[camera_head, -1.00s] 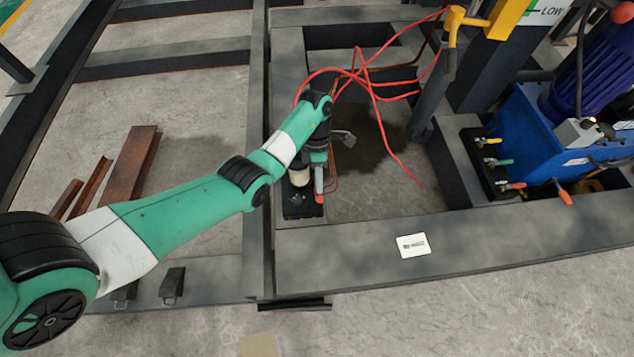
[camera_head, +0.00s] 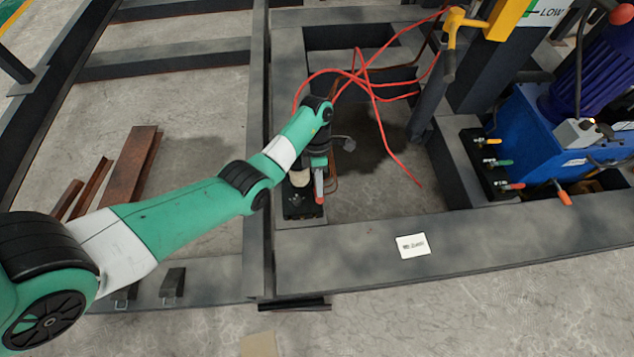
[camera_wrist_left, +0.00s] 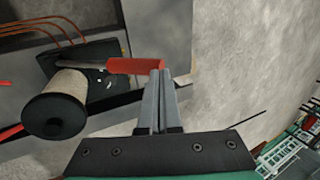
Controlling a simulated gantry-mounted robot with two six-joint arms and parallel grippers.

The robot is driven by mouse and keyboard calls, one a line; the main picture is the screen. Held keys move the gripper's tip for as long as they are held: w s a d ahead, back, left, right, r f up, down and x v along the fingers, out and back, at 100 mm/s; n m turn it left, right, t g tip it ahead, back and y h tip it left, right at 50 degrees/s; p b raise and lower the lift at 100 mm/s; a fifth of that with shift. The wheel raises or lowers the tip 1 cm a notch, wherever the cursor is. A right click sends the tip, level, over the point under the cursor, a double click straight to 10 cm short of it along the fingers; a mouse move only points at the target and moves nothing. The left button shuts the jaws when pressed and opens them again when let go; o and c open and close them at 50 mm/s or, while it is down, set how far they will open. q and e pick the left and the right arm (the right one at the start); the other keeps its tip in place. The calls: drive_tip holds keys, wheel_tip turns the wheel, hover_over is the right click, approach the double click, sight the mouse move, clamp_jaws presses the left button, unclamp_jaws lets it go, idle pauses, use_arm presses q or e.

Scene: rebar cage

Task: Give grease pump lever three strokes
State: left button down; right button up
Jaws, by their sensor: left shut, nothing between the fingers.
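The grease pump is a small black unit (camera_head: 300,209) with a pale cylindrical reservoir (camera_head: 300,178), standing on the dark steel frame. Its lever has a red grip (camera_head: 319,184). In the left wrist view the reservoir (camera_wrist_left: 62,103) is at left and the red grip (camera_wrist_left: 133,66) points right, its end at the fingertips. My left gripper (camera_wrist_left: 158,72) is shut, its two fingers together with nothing between them, at the free end of the red grip; whether they touch it I cannot tell. In the head view my arm partly hides the pump. My right gripper is not in view.
Red hoses (camera_head: 370,80) loop over the frame opening behind the pump. A blue hydraulic unit (camera_head: 545,135) with coloured valve handles stands at right. Rusty steel sections (camera_head: 130,165) lie on the floor at left. The frame's front beam (camera_head: 470,240) is clear except for a white label.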

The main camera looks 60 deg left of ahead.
sight(320, 201)
use_arm(q)
drive_tip(key=shift+d+f, duration=0.2)
drive_tip(key=shift+s+d+f+p, duration=0.2)
drive_tip(key=shift+d+f+p, duration=0.1)
drive_tip(key=shift+d+f, duration=0.2)
idle(0.3)
drive_tip(key=shift+s+d+f, duration=0.2)
drive_tip(key=shift+d+f, duration=0.1)
drive_tip(key=shift+f, duration=0.25)
drive_tip(key=shift+d+f+p, duration=0.1)
drive_tip(key=shift+p, duration=0.2)
drive_tip(key=shift+s+d+f, duration=0.15)
drive_tip(key=shift+d+f, duration=0.2)
drive_tip(key=shift+f, duration=0.2)
